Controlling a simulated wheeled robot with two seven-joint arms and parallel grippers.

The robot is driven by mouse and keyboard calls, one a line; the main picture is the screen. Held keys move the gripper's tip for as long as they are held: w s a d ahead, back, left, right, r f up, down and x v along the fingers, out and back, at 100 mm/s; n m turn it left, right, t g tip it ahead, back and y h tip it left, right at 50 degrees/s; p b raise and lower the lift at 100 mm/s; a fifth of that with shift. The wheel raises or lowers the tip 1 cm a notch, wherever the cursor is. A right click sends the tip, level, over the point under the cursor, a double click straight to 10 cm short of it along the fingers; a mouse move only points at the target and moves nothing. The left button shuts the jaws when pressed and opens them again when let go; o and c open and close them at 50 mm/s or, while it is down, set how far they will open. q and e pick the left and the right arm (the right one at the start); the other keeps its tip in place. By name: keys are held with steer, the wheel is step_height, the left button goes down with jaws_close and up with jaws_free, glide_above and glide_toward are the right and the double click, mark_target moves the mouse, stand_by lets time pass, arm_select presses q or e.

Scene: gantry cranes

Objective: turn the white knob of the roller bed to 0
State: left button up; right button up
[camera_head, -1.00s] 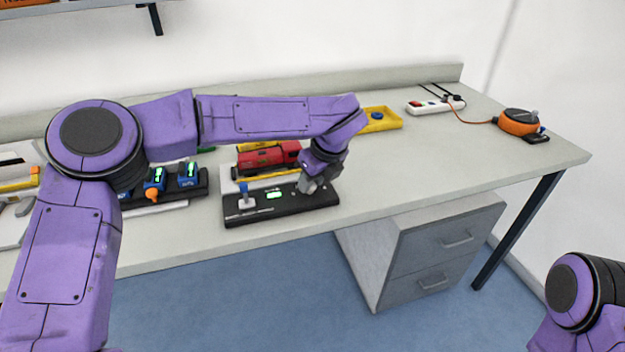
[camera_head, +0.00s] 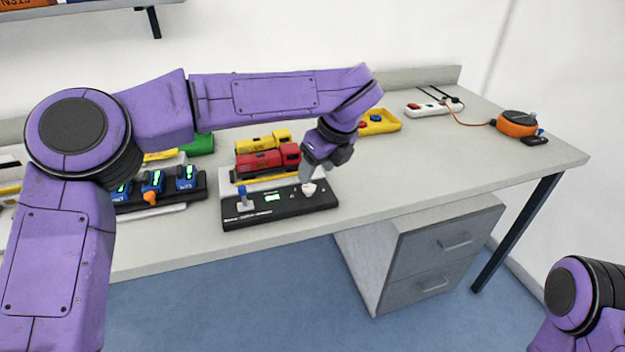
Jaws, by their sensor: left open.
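The roller bed's black control panel (camera_head: 280,213) lies near the table's front edge. It has a lit green display (camera_head: 272,198), a blue-topped lever (camera_head: 243,198) at its left and the white knob (camera_head: 309,188) at its right. The knob's pointing direction is too small to read. My left gripper (camera_head: 307,176) is open, pointing down just above and behind the knob, and seems apart from it. A red toy truck (camera_head: 268,161) and a yellow one (camera_head: 262,141) stand behind the panel. My right gripper is out of view; only part of that arm shows at lower right.
Blue devices with green displays (camera_head: 153,182) stand on a black base at left, by a green cylinder (camera_head: 201,145). The table's right front is clear.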

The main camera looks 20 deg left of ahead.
arm_select(q)
steer(key=v, duration=0.4)
steer(key=shift+s+d+r, duration=0.1)
steer(key=shift+d+r, duration=0.05)
steer(key=shift+r, duration=0.15)
